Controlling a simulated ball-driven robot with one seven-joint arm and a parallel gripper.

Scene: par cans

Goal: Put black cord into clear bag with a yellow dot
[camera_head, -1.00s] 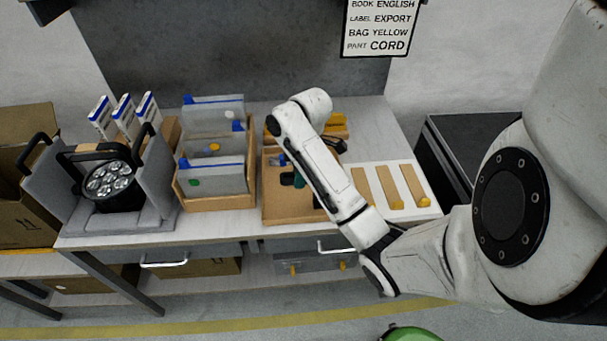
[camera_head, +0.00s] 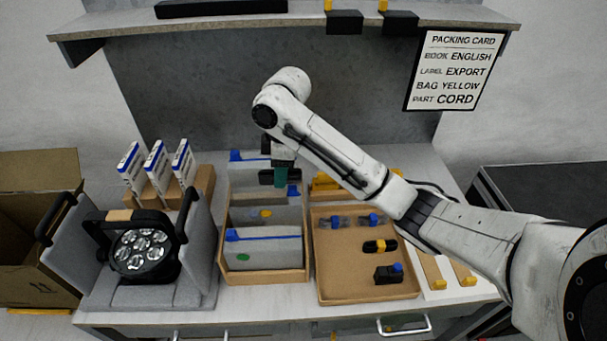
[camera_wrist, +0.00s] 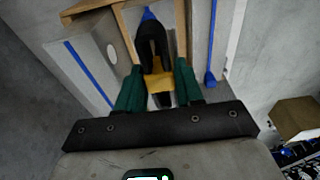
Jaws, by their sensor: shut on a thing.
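The black cord (camera_wrist: 152,42) has a yellow band and sits between the green fingers of my gripper (camera_wrist: 160,88) in the wrist view. My gripper (camera_head: 281,178) is shut on it, held above the back of the wooden bag box (camera_head: 264,277). In the head view, the clear bag with a yellow dot (camera_head: 285,215) stands in the middle of this box, its dot facing front. A clear bag with a green dot (camera_head: 275,252) stands in front of it. Another blue-edged bag (camera_head: 242,174) stands behind. The wrist view shows a bag with a white dot (camera_wrist: 86,66) at left.
A brown tray (camera_head: 335,284) right of the box holds several small black parts with blue or yellow pieces. A black lamp (camera_head: 140,250) rests in grey foam at left, before upright white-and-blue boxes (camera_head: 157,165). A packing card (camera_head: 455,69) reads yellow bag, cord.

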